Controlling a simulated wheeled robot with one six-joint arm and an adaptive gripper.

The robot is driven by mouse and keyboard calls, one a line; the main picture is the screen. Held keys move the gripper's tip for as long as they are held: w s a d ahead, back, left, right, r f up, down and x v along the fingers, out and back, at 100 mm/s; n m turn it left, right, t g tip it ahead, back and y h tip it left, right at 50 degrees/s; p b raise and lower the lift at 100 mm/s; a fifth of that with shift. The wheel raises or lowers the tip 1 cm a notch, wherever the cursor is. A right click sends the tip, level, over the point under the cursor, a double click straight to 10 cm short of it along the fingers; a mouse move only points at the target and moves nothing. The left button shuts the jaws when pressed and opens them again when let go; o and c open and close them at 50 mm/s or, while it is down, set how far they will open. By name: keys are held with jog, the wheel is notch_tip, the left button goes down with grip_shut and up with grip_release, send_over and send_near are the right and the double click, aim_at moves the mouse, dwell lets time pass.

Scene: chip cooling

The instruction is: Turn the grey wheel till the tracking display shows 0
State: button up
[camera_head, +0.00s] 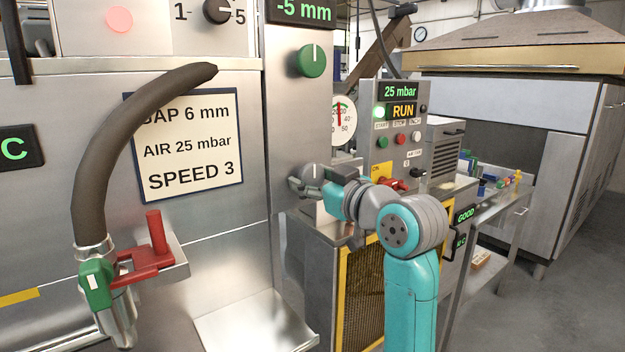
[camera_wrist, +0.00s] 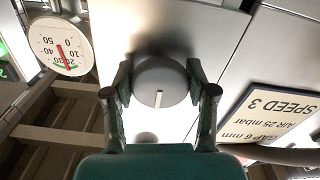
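The grey wheel (camera_head: 312,171) is a round knob on the steel machine front. In the wrist view the wheel (camera_wrist: 160,80) carries a pale line on its face. My gripper (camera_head: 303,186) is at the wheel, and in the wrist view its two fingers (camera_wrist: 160,76) lie on either side of the rim, seemingly touching both sides. The tracking display (camera_head: 303,10) at the top reads -5 mm in green. Its upper edge is cut off by the picture, so its label is not seen.
A green knob (camera_head: 312,60) sits above the wheel. A notice (camera_head: 190,145) reads GAP 6 mm, AIR 25 mbar, SPEED 3. A round dial (camera_head: 343,120) and a control panel (camera_head: 398,150) stand to the right. A hose (camera_head: 115,140) hangs on the left.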

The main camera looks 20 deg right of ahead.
jog(key=shift+c, duration=1.3)
jog(key=m, duration=0.3)
jog(key=shift+m, duration=0.4)
jog(key=m, duration=0.4)
jog(key=shift+a+m, duration=0.15)
jog(key=shift+m, duration=0.15)
jog(key=m, duration=0.9)
jog(key=shift+r, duration=0.15)
jog(key=shift+m, duration=0.3)
